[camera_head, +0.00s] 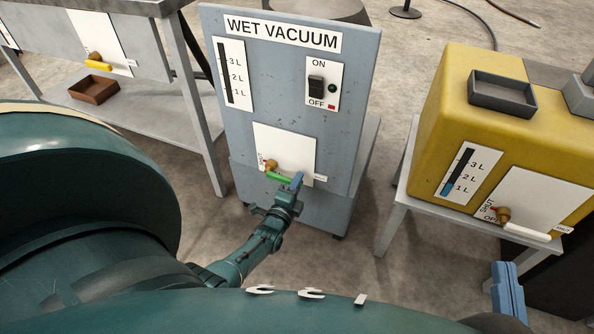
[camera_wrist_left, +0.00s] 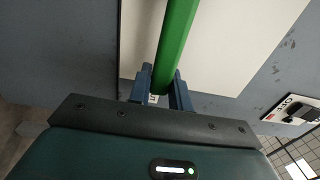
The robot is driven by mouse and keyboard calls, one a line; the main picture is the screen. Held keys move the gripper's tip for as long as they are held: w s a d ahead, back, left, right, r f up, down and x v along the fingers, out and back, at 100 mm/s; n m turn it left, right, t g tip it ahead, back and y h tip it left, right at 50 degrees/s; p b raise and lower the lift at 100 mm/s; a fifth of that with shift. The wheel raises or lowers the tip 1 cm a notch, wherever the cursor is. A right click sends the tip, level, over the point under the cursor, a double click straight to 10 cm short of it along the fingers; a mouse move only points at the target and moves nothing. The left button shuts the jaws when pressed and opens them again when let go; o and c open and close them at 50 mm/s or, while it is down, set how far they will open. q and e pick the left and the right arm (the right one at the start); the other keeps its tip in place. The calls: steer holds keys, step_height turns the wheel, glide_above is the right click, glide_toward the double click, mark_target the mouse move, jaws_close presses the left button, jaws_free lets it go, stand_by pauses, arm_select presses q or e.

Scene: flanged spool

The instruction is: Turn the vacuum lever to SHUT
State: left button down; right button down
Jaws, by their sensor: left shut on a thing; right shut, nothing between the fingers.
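The grey wet vacuum (camera_head: 283,95) stands in the middle of the head view. On its white lower plate (camera_head: 297,142) is a brass valve (camera_head: 271,165) with a green lever (camera_head: 279,178). The lever points right, toward a small label at the plate's right edge; a SHUT label stands left of the valve. My left gripper (camera_head: 297,181) is shut on the lever's right end. In the left wrist view the green lever (camera_wrist_left: 175,45) runs between the blue fingertips (camera_wrist_left: 162,88). My right gripper (camera_head: 508,285) is shut and empty at the lower right, away from the vacuum.
A yellow tank (camera_head: 452,95) with a white-handled valve (camera_head: 526,232) stands on a table at the right, a grey tray (camera_head: 502,94) on top. At the left, a bench has a yellow-handled valve (camera_head: 98,65) and a brown tray (camera_head: 93,89) below. The vacuum's ON/OFF switch (camera_head: 316,88) is above the plate.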

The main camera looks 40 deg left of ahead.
arm_select(q)
steer(key=shift+a, duration=0.1)
steer(key=c, duration=1.3)
jaws_free()
